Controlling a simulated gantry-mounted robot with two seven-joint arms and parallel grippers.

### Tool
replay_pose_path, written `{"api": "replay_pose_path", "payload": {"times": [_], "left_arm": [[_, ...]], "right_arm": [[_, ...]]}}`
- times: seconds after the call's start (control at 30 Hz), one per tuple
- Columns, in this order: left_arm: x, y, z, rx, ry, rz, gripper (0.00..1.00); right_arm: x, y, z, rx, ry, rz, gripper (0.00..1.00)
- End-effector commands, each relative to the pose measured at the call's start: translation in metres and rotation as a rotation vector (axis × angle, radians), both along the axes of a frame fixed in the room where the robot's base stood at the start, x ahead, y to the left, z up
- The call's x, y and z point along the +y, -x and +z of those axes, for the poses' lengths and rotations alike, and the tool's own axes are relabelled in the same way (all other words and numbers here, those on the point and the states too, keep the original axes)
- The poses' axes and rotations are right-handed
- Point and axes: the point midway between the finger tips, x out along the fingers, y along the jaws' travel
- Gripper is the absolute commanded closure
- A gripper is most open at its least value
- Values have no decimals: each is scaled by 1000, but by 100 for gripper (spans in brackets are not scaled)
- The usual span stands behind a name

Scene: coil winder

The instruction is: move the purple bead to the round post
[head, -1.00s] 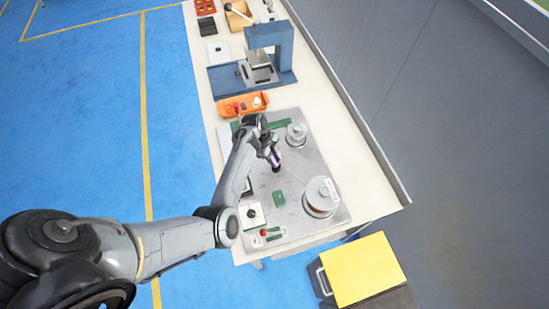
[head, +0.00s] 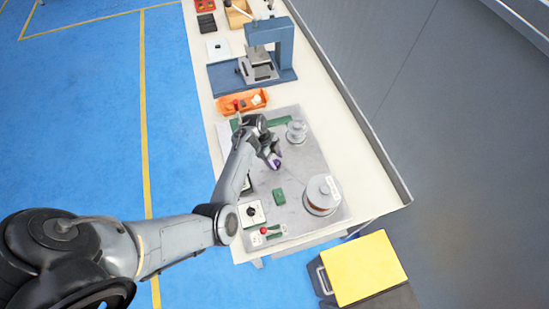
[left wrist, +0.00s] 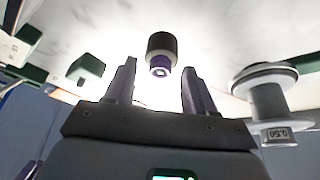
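My left gripper (head: 275,164) is over the middle of the grey plate (head: 300,160). In the left wrist view its two purple-tinted fingers (left wrist: 160,88) are apart, with nothing between the tips. Just beyond them, roughly in line with the gap, is a dark round piece (left wrist: 162,42) with the small purple bead (left wrist: 160,63) at its near end. A pale round tip shows in the bead's centre. The fingers do not appear to touch the bead. In the head view the gripper hides this spot, and I cannot single out the round post. My right gripper is out of view.
A large spool (head: 321,195) and a smaller spool (head: 296,131) stand on the plate. A green block (head: 278,196) lies near the gripper. An orange tray (head: 243,102) and a blue press (head: 283,45) stand farther back. The wall side of the table is clear.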

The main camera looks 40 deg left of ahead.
Motion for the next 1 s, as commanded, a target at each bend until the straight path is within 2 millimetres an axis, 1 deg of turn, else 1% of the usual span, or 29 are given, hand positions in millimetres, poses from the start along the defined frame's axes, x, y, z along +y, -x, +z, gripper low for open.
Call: {"api": "replay_pose_path", "payload": {"times": [0.23,0.37,0.57,0.8,1.0], "left_arm": [[0,0,0,0,0,0,46],[2,0,6,-2,0,1,46],[12,2,31,-3,-1,1,46],[27,6,70,-4,-1,2,46],[36,9,91,-1,0,0,46]], "right_arm": [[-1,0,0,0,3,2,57],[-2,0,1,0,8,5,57],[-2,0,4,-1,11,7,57],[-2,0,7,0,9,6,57],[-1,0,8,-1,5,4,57]]}}
